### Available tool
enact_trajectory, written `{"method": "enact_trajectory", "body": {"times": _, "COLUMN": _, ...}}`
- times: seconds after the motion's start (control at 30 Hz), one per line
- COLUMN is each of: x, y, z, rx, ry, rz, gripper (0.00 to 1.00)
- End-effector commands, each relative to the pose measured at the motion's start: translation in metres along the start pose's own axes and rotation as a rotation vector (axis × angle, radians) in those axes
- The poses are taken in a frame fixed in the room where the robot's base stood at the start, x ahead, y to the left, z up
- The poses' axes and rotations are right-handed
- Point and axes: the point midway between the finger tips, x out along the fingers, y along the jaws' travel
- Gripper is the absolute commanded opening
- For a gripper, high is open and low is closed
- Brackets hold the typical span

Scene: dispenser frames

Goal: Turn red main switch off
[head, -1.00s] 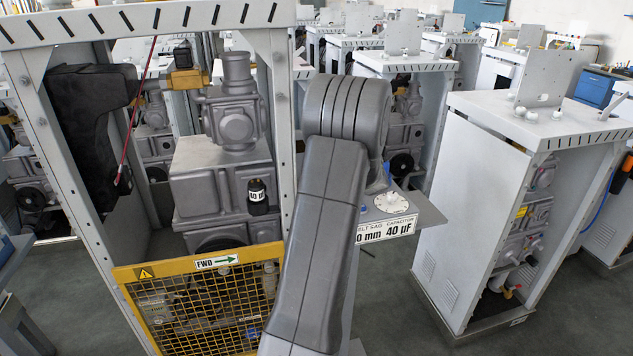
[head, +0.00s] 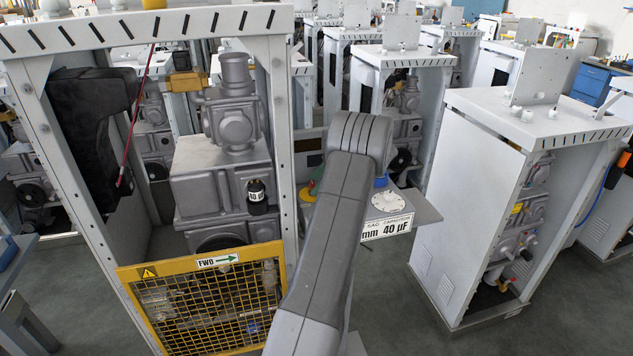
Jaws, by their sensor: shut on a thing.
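Behind my arm, a yellow round piece (head: 306,193) with small red and green parts shows on the dispenser frame's side shelf. It is mostly covered, so I cannot tell if it is the red main switch or how it is turned. My grey arm crosses the middle of the head view and hides the space behind it. My gripper is not visible, nor is anything held in it.
A yellow mesh guard (head: 205,304) with a "FWD" arrow stands front left. A white cabinet (head: 470,190) stands right, with clear floor between.

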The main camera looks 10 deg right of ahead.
Motion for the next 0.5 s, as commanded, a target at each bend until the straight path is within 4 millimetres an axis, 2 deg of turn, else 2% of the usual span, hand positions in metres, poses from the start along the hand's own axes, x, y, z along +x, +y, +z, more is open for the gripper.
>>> {"method": "enact_trajectory", "body": {"times": 0.5, "x": -0.0002, "y": -0.002, "z": 0.0007, "rx": -0.089, "ry": 0.0, "rz": 0.086, "gripper": 0.28}}
